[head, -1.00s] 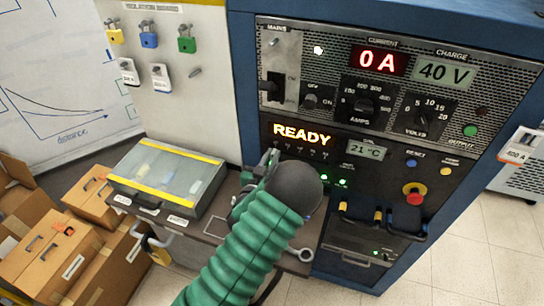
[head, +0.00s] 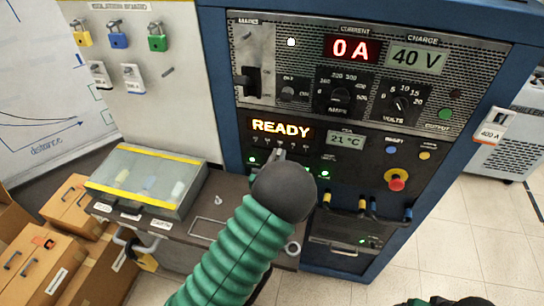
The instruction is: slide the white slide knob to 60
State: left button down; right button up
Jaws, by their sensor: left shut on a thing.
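My left arm reaches in from the bottom, and its dark wrist hides most of the hand. My left gripper (head: 279,154) is at the cabinet's front panel, just below the lit READY sign (head: 282,127), at a row of small marks. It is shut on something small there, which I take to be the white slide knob. The knob itself is hidden by the gripper and wrist, so I cannot read its setting. My right gripper is not clearly seen; only a dark green piece shows at the bottom edge.
The cabinet panel has a 0 A display (head: 353,48), a 40 V display (head: 416,61), dials and a red stop button (head: 397,180). Cables (head: 365,212) hang below. A glass-lidded case (head: 150,177) sits on the shelf at left. Cardboard boxes (head: 48,255) stand on the floor.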

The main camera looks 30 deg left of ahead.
pick_arm(q)
jog(key=shift+r, duration=0.2)
jog(key=c, duration=1.4)
grip_release()
jog(key=shift+a, duration=0.1)
jog(key=shift+s+f, duration=0.1)
jog(key=p+v, duration=0.7)
jog(key=v, duration=0.9)
jog(key=shift+s+p, duration=0.35)
jog(key=shift+s, duration=0.05)
jog(key=shift+w+f, duration=0.1)
jog(key=shift+f, duration=0.05)
